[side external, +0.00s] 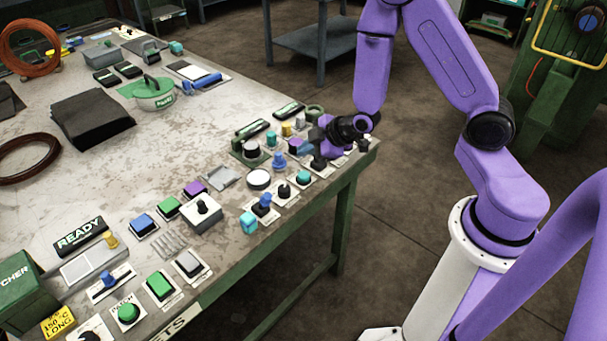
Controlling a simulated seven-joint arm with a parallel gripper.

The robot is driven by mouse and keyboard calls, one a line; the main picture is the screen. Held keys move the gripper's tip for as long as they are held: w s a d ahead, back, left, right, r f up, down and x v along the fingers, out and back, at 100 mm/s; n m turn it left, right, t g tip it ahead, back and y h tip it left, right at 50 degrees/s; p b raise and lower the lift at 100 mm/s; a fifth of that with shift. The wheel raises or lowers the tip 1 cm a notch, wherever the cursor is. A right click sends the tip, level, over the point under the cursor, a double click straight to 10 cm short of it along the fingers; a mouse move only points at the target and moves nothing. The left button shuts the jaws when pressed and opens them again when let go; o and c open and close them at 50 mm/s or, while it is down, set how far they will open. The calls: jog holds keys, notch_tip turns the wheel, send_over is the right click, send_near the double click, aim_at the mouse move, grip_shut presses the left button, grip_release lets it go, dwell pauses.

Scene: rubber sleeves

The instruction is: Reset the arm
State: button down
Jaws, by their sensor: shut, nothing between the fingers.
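My arm is purple and reaches from the right over the right corner of the workbench (150,205). My gripper (318,160) is low over a cluster of small buttons and knobs there. It is shut with nothing visible in it. Its fingertips are small and dark in this view, and I cannot tell whether they touch anything below. A blue knob (279,160) and a white round button (259,178) stand just left of it. A teal button (303,178) is in front of it.
Several more buttons line the bench's front edge, including a green one (159,283) and a blue one (142,221). The bench middle is mostly clear.

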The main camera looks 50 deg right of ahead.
jog(key=s+a+r+g+y, duration=0.1)
jog(key=s+a+r+g, duration=0.5)
jog(key=s+a, duration=0.55)
jog(key=s+d+r+g+h, duration=0.1)
jog(key=s+d+r, duration=0.1)
jog(key=s, duration=0.3)
jog(key=s+d+r+g, duration=0.1)
jog(key=s+d+r, duration=0.1)
jog(key=s+r, duration=0.2)
jog(key=s+d+r+n+h, duration=0.1)
jog(key=s+d+r, duration=0.1)
jog(key=s, duration=0.6)
jog(key=shift+s+d+r+g+h, duration=0.2)
jog(key=shift+d+r+g+h, duration=0.15)
jog(key=shift+r, duration=0.2)
